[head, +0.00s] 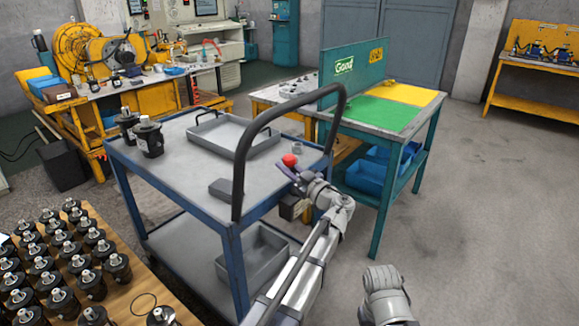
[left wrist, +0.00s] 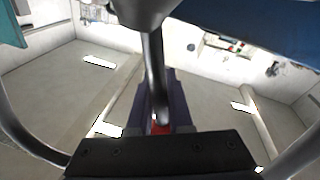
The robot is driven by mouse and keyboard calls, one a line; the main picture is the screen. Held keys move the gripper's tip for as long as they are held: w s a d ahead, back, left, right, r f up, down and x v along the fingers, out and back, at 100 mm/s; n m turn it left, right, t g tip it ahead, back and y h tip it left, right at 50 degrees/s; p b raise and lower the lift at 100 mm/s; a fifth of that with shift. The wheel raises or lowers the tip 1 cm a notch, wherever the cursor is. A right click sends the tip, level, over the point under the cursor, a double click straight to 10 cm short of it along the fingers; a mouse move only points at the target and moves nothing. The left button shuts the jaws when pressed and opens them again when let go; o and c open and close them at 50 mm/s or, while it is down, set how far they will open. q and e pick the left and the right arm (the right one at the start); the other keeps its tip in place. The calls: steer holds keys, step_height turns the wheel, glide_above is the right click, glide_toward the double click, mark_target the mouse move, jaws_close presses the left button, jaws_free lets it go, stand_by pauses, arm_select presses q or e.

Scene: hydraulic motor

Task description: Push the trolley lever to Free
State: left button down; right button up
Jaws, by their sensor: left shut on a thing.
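The trolley (head: 182,152) has a blue frame, a grey top and a black bent handle (head: 240,150). The trolley lever (head: 290,160) shows as a red knob beside the handle, at the trolley's near right corner. My left gripper (head: 291,168) is at the red knob and shut on the lever. In the left wrist view a bit of red (left wrist: 160,128) shows between the purple fingers, with a dark rod in front. The lever's shaft and any Free mark are hidden. My right gripper is out of view; only part of my right arm shows.
A grey tray (head: 237,153) and dark motors (head: 149,137) stand on the trolley top. A wooden table (head: 130,285) with several motors is at the lower left. A green-topped teal workbench (head: 398,132) stands just behind right. The floor at right is clear.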

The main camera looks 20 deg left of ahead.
arm_select(q)
steer(key=shift+s+a+f+n, duration=0.2)
steer(key=shift+s+n, duration=0.25)
steer(key=shift+n, duration=0.25)
steer(key=shift+s, duration=0.1)
steer(key=c, duration=0.8)
jaws_free()
steer(key=shift+c, duration=0.2)
steer(key=b+v, duration=0.1)
steer(key=v, duration=0.6)
steer(key=shift+d+b, duration=0.4)
steer(key=shift+s+f, duration=0.1)
